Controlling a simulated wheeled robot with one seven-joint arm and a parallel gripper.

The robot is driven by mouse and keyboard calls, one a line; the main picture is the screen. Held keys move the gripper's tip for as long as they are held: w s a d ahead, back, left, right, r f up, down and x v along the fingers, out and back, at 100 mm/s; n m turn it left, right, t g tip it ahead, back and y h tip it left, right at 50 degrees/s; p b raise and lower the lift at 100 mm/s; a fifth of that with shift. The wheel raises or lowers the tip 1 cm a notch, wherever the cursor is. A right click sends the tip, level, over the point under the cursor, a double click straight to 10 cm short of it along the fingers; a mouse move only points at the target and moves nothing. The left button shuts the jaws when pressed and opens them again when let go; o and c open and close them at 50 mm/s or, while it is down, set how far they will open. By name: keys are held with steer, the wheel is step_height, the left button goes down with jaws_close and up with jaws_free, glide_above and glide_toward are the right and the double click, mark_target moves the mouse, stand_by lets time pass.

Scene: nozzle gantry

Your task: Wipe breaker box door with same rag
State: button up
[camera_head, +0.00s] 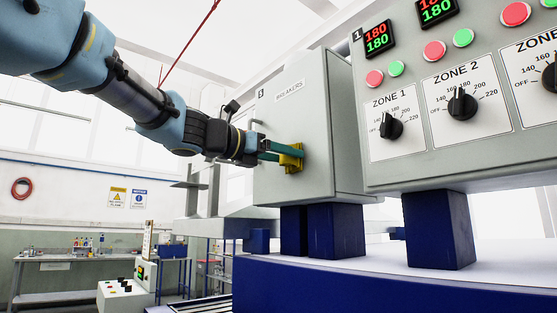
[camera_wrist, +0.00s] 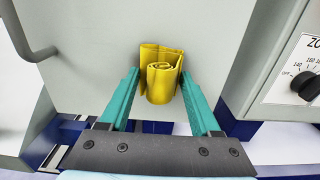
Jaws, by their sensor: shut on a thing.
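The breaker box door (camera_head: 292,115) is a grey panel labelled "BREAKERS" in the head view, with a handle on its left side. It also fills the upper part of the wrist view (camera_wrist: 105,35). My gripper (camera_head: 282,152) is at the lower part of the door. It is shut on a folded yellow rag (camera_head: 292,158). In the wrist view, the rag (camera_wrist: 161,75) is rolled between the teal fingers of my gripper (camera_wrist: 160,90). The rag appears against or very close to the door; exact contact is hard to tell. The door looks closed.
Right of the box is a control panel (camera_head: 450,140) with knobs, buttons and displays. The door handle (camera_wrist: 35,40) sticks out at the left in the wrist view. Blue supports (camera_head: 336,230) stand below on a blue-edged base (camera_head: 300,285). Open room lies left of the box.

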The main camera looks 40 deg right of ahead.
steer(key=shift+w+d, duration=0.15)
steer(key=shift+w, duration=0.05)
steer(key=shift+w+d+p, duration=0.2)
steer(key=shift+w+p, duration=0.25)
steer(key=shift+w, duration=1.35)
steer(key=shift+a+f, duration=0.1)
steer(key=shift+w+a+b, duration=0.15)
steer(key=shift+a+b, duration=0.6)
steer(key=shift+a, duration=2.05)
steer(key=a, duration=0.3)
steer(key=shift+w, duration=0.1)
